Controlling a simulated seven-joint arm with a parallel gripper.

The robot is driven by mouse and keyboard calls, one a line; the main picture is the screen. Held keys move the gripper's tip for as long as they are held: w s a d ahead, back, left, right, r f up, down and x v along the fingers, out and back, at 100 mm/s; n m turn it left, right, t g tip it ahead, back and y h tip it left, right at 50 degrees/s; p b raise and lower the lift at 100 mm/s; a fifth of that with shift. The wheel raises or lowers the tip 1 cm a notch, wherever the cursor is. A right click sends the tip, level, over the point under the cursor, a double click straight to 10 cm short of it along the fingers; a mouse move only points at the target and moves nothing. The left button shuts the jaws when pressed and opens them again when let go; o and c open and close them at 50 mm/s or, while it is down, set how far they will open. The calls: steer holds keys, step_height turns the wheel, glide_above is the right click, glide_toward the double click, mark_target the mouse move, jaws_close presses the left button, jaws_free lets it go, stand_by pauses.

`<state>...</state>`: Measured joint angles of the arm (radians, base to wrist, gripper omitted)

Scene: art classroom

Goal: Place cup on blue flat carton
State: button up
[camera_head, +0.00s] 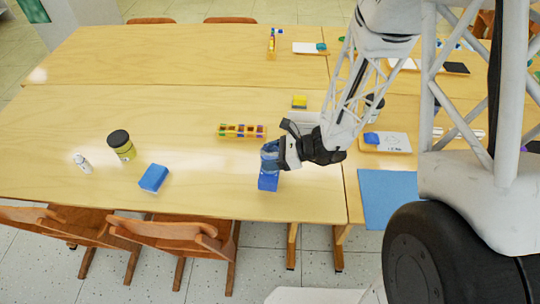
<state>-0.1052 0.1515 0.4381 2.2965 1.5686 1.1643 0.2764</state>
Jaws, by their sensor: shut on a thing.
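My gripper (274,158) is shut on a blue, partly see-through cup (268,151) near the front middle of the table. The gripper comes in from the right and hides part of the cup. A small bright blue carton (268,182) is directly below the cup in the picture. I cannot tell whether the cup touches it or is just above it. Another blue, flat block-like carton (153,178) lies on the table to the left, apart from the gripper.
A jar with a dark lid (122,149) and a small white bottle (83,163) stand at left. A multicoloured rack (241,131) and a yellow block (299,102) lie behind the gripper. A blue sheet (389,198) lies at right. Chairs (167,239) line the front edge.

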steer(key=shift+f, duration=0.1)
steer(key=o, duration=0.9)
steer(key=shift+v, duration=6.05)
steer(key=s+d+r+n+t+h, duration=0.1)
steer(key=s+d+r+n+h, duration=0.2)
steer(key=s+r+n, duration=0.3)
steer(key=s+d+r+n+h, duration=0.4)
steer(key=s+r+n+h, duration=0.2)
steer(key=r, duration=0.4)
steer(key=s+d+r+n+t+h, duration=0.1)
steer(key=s+d+r+n+h, duration=0.2)
steer(key=r, duration=0.5)
steer(key=shift+s+d+r+n+t+h, duration=0.15)
steer(key=shift+s+n+h, duration=0.25)
steer(key=shift+s+n, duration=0.45)
steer(key=shift+s+d+n+t+h, duration=0.2)
steer(key=shift+s+n+h, duration=0.3)
steer(key=shift+s, duration=0.5)
